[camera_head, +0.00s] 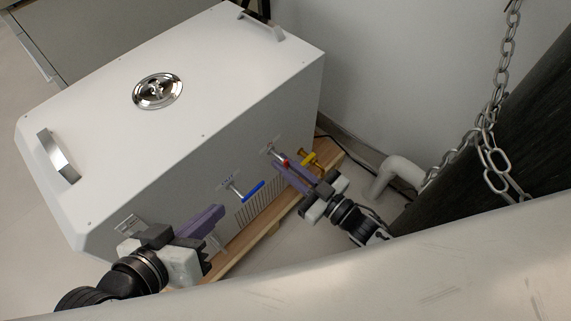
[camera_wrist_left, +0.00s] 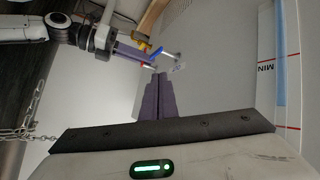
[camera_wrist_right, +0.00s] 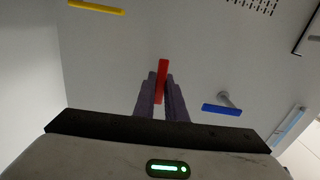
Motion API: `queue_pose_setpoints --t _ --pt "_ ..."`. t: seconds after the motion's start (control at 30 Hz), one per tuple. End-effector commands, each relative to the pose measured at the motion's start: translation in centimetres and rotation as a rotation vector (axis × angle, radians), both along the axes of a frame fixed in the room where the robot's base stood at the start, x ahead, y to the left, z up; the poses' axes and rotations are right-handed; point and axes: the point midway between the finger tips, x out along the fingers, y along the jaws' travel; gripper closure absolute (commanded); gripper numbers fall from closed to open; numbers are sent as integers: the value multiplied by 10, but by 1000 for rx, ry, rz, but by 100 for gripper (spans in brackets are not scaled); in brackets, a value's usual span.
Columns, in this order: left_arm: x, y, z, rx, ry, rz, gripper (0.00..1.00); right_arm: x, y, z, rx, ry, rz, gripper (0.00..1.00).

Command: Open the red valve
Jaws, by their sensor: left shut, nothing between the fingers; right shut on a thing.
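The red valve (camera_head: 286,162) is on the front face of the white distiller box (camera_head: 215,75), between a blue-handled valve and a yellow-handled one. In the right wrist view its red handle (camera_wrist_right: 163,68) stands lengthwise between the purple fingers. My right gripper (camera_head: 278,168) is shut on this handle; the fingers hide part of its lower end. My left gripper (camera_head: 221,208) is shut and empty, beside the lower left part of the box front, apart from the valves. Its closed fingers also show in the left wrist view (camera_wrist_left: 160,80).
The blue valve handle (camera_head: 253,190) is left of the red one, and the yellow handle (camera_head: 309,159) is to its right. A white pipe (camera_head: 398,174) and a hanging chain (camera_head: 488,140) are right of my right arm. A wooden pallet (camera_head: 262,230) lies under the box.

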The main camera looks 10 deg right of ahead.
Motion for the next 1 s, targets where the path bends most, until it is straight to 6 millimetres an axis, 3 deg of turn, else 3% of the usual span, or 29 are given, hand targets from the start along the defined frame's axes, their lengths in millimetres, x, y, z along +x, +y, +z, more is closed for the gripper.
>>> queue_pose_setpoints --t 1.0 --pt "-2 6 -11 45 34 1 100 8 -13 8 -738 -490 0 100"
